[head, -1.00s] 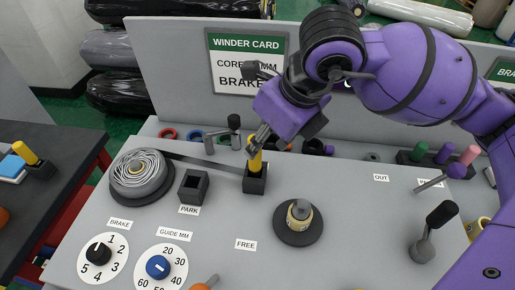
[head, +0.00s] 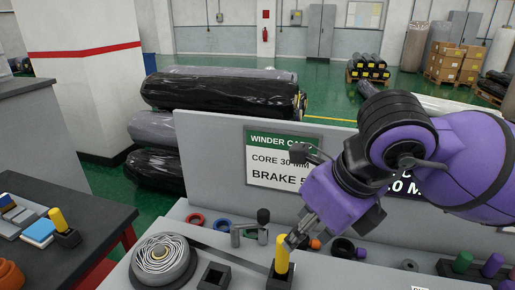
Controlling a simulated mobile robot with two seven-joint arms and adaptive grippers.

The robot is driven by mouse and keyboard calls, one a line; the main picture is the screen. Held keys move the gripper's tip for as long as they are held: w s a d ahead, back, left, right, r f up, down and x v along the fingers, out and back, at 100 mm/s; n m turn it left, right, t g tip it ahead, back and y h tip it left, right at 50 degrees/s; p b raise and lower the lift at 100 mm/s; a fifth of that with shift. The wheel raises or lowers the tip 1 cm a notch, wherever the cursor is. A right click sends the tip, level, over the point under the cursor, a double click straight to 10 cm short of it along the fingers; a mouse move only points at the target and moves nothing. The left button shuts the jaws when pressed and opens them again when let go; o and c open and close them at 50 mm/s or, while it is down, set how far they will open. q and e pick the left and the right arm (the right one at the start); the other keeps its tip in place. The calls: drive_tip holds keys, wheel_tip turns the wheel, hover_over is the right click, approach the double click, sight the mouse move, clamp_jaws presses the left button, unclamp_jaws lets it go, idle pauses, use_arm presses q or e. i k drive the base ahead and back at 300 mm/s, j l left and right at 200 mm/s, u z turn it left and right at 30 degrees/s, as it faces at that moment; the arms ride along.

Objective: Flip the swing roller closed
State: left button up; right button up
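A dark strip runs from the wound roll (head: 162,257) towards a yellow handle (head: 281,258) standing upright in a black holder. My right gripper (head: 297,238) points down just beside the top of the yellow handle. I cannot tell whether its fingers are apart or touch the handle. My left gripper is not in view.
A winder card (head: 283,158) is on the upright board behind the panel. Coloured rings (head: 194,219) lie along the panel's back. An empty black square holder (head: 214,276) is left of the yellow handle. A dark side table (head: 95,225) stands at left.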

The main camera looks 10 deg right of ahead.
sight(263, 214)
drive_tip(key=k, duration=1.5)
